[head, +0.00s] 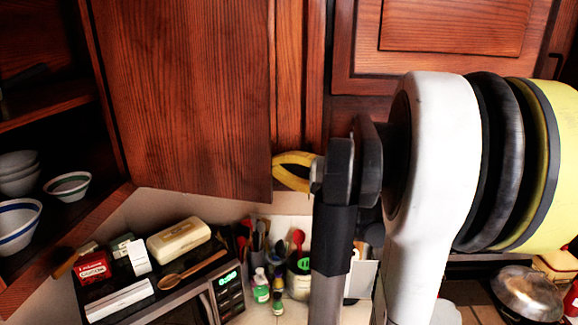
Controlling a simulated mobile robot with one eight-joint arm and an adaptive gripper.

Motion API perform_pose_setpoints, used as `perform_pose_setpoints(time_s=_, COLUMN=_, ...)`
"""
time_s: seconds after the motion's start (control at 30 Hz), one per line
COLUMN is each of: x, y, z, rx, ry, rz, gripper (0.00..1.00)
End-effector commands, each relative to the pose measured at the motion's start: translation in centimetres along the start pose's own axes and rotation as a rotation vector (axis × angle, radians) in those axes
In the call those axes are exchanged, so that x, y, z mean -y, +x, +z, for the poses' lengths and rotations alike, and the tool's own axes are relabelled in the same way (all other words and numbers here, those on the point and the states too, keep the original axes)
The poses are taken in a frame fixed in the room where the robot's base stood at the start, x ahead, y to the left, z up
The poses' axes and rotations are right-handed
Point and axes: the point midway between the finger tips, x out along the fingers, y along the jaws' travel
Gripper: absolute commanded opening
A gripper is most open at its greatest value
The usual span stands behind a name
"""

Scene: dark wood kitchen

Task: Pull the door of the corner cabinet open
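A tall reddish wood cabinet door panel (190,90) fills the upper left middle of the head view. My gripper (275,170) has yellow, curved fingers at the lower right edge of this door. The fingers form a small loop, with their tips close together at the edge. Whether they touch the door or grip anything is unclear. The dark gripper body and wrist cover part of the view to the right.
An open shelf cabinet (50,110) at left holds bowls (68,185). Below, a microwave (225,295) carries boxes and a wooden spoon (190,270). Bottles and utensils (275,270) stand beside it. Another closed cabinet door (455,25) is at upper right. A metal pot (527,293) sits lower right.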

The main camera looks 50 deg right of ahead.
Motion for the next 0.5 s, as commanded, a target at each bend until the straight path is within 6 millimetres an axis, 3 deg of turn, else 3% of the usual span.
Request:
perform_pose_setpoints(time_s=0.13, x=-0.01, y=0.84, z=0.03, rx=0.001, ry=0.000, rz=0.000, gripper=0.00)
perform_pose_setpoints(time_s=0.5, x=-0.03, y=0.85, z=0.19, rx=-0.003, ry=-0.001, rz=0.000, gripper=0.00)
